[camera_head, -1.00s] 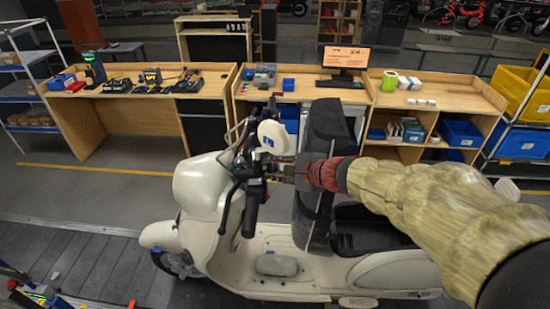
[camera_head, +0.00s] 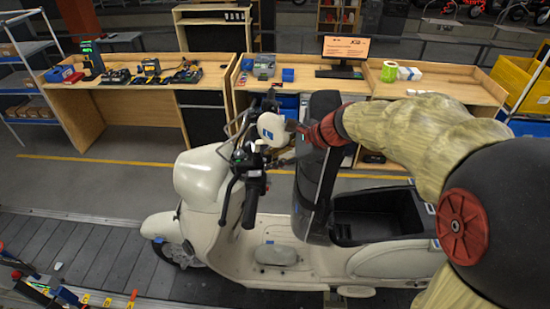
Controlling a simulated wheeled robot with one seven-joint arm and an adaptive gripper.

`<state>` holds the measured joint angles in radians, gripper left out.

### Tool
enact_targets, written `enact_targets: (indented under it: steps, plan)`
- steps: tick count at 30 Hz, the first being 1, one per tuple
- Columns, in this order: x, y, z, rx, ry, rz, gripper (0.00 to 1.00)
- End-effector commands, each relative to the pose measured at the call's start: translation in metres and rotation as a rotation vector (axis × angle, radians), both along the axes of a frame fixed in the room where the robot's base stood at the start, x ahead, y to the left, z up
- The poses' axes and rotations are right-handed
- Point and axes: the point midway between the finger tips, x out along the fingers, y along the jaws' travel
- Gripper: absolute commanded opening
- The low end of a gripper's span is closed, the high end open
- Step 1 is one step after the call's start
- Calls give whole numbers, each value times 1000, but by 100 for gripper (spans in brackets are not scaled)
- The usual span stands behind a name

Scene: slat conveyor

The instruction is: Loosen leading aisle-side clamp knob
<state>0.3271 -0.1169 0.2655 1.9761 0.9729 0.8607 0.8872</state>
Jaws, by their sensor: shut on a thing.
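The cream scooter (camera_head: 205,180) stands upright on the slat conveyor, with its front to the left. My gripper (camera_head: 291,126) is at the height of the handlebar, beside the right edge of the round white mirror (camera_head: 271,129). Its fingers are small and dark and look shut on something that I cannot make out. I cannot tell whether they touch the mirror. I cannot pick out any clamp knob for certain. The far side of the scooter is hidden by its body.
The upright dark seat (camera_head: 318,155) stands close below my wrist, in front of an open storage bay (camera_head: 375,215). The handlebar grip (camera_head: 251,211) sticks out nearby. Wooden workbenches (camera_head: 140,85) line the far side, beyond a clear floor strip. Tools lie at the bottom left.

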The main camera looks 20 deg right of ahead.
Motion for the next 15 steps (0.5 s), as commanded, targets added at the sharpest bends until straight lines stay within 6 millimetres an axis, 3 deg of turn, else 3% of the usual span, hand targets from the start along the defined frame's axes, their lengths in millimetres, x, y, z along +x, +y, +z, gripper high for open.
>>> enact_targets:
  steps: [8,9,15]
  plan:
    - [0,0,-1,2,2,1,0]
    - [0,0,-1,1,1,0,23]
    - [0,0,0,1,1,0,34]
